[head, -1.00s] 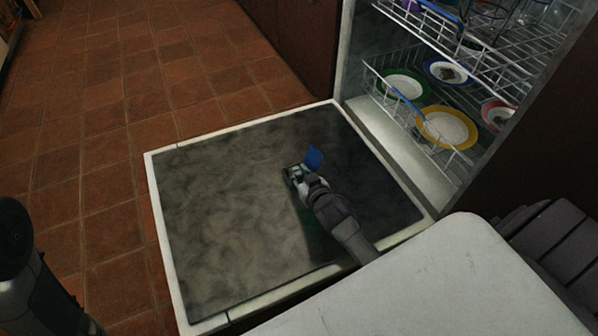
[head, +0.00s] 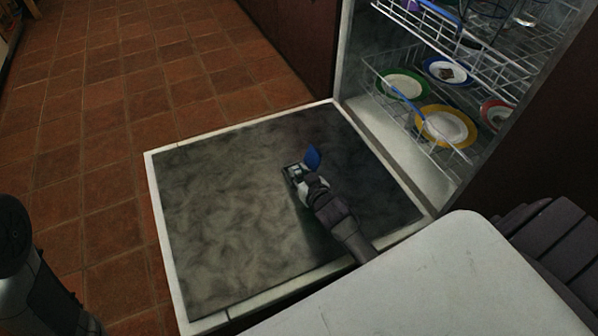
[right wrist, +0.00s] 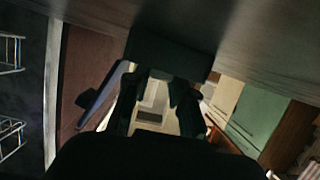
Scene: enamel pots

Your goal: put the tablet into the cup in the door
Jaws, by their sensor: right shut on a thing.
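The open dishwasher door (head: 225,220) lies flat with its dark inner face up. My right gripper (head: 292,174) is low over the middle of it, where the cup would be; the cup is mostly hidden by the gripper. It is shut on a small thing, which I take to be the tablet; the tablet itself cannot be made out. A blue flap (head: 313,158) stands up just beside the jaws. In the right wrist view the fingers (right wrist: 160,76) reach to a dark block (right wrist: 172,52) against the grey door surface. My left gripper is out of view.
The lower rack (head: 375,95) holds several plates, such as a yellow-rimmed plate (head: 446,126), behind the door. A pale worktop (head: 440,285) blocks the lower right. Tiled floor (head: 100,120) is free to the left.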

